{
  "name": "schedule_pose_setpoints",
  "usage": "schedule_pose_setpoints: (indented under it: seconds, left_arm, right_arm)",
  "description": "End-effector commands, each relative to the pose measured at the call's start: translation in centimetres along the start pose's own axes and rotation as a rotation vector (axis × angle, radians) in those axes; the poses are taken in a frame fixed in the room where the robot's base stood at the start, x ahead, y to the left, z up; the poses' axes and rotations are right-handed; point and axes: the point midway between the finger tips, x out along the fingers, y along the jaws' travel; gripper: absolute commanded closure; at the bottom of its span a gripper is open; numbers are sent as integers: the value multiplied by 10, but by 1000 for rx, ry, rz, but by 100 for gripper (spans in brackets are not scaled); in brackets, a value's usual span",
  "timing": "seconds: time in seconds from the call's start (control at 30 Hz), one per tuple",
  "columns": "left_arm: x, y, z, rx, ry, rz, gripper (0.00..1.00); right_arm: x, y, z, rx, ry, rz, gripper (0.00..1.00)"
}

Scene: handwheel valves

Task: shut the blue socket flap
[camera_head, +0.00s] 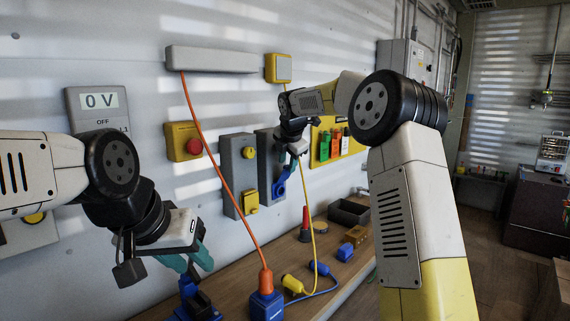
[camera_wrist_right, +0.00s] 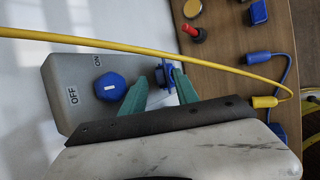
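The blue socket flap (camera_wrist_right: 161,76) is on a grey switch box (camera_wrist_right: 72,88), beside a blue knob (camera_wrist_right: 109,86) with ON and OFF marks. In the head view the flap (camera_head: 280,187) shows below my right gripper (camera_head: 293,160); its exact angle is hard to tell. In the right wrist view my right gripper (camera_wrist_right: 161,78) has its teal fingertips apart, one on each side of the blue flap area; contact cannot be told. My left gripper (camera_head: 190,262) has its teal fingers apart above a blue object (camera_head: 193,300) on the bench, away from the flap.
A yellow cable (camera_wrist_right: 150,62) crosses in front of the grey box. An orange cable (camera_head: 216,165) runs down to a blue block (camera_head: 265,304). A grey box with a yellow flap (camera_head: 250,202) is left of the blue one. The bench holds a red cone (camera_head: 305,225) and a dark tray (camera_head: 350,212).

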Motion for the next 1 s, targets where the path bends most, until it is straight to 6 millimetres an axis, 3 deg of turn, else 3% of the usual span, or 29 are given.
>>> schedule_pose_setpoints:
  seconds: [0.33,0.5,1.0]
  left_arm:
    - [0,0,0,0,0,0,64]
    - [0,0,0,0,0,0,64]
    - [0,0,0,0,0,0,64]
  right_arm:
    - [5,0,0,0,0,-1,66]
    - [5,0,0,0,0,0,99]
    - [3,-4,1,22,-1,51,100]
